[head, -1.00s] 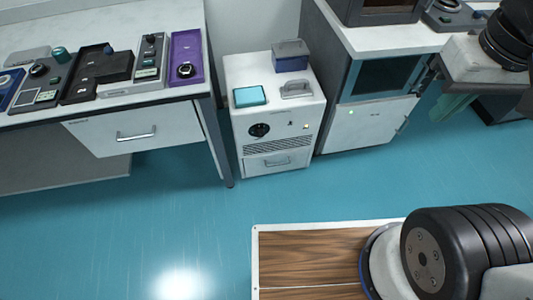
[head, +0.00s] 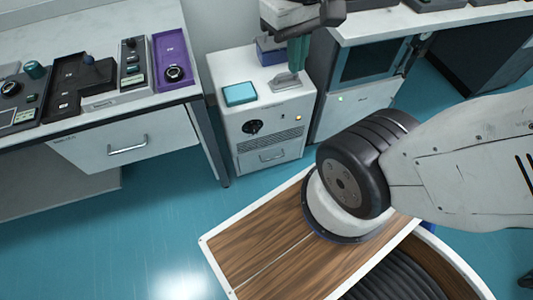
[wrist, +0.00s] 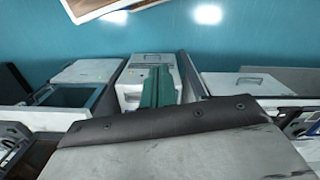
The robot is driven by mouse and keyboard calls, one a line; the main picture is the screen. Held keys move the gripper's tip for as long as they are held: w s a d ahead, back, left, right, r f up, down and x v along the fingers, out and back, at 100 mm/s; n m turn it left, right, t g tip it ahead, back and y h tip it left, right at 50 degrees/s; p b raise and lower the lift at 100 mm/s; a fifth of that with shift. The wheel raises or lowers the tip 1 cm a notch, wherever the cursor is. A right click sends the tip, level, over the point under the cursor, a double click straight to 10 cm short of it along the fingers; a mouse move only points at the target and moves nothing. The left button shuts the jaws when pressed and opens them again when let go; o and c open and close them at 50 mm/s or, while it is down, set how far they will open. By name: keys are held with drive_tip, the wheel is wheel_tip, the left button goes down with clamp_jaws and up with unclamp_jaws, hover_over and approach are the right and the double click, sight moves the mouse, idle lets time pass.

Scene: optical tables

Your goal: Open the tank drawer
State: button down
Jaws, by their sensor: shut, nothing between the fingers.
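The tank drawer (head: 272,158) is the low front panel of the white floor-standing unit (head: 228,68), with a grey pull handle. It looks shut, flush with the unit's front. My gripper (head: 298,52) has green fingers that are together and empty. In the head view they overlap the back of the unit's top, near its grey carry handle (head: 286,80), well above the drawer. In the wrist view the green fingers (wrist: 157,86) lie in front of the unit (wrist: 130,92), hiding part of it. I cannot tell their exact distance from it.
A teal lid (head: 240,94) and a blue-grey box (head: 270,52) sit on the unit. A desk with a larger drawer (head: 125,147) stands left; a white cabinet (head: 352,118) stands right. Blue floor (head: 165,225) before the unit is clear.

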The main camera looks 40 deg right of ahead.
drive_tip(key=w+d+f+m+g, duration=0.1)
drive_tip(key=w+d+f, duration=0.3)
drive_tip(key=f, duration=0.5)
drive_tip(key=w+d+f+g, duration=0.1)
drive_tip(key=w+f+g, duration=0.1)
drive_tip(key=w+f, duration=0.5)
drive_tip(key=w+d+f+m+g, duration=0.1)
drive_tip(key=w+d+f, duration=0.3)
drive_tip(key=f, duration=0.6)
drive_tip(key=d+f+t, duration=0.2)
drive_tip(key=f, duration=2)
drive_tip(key=d+f+t, duration=0.1)
drive_tip(key=d+f, duration=0.1)
drive_tip(key=f, duration=1.9)
drive_tip(key=w+d+f+t, duration=0.1)
drive_tip(key=w+f+t, duration=0.1)
drive_tip(key=w+f, duration=0.3)
drive_tip(key=w+d+f+t+h, duration=0.1)
drive_tip(key=w+d+f+t, duration=0.1)
drive_tip(key=w+f, duration=0.3)
wheel_tip(320, 180, down, 5)
drive_tip(key=shift+w+d+r+t, duration=0.1)
drive_tip(key=shift+w+d+t, duration=0.1)
drive_tip(key=shift+t, duration=0.5)
drive_tip(key=shift+m, duration=0.3)
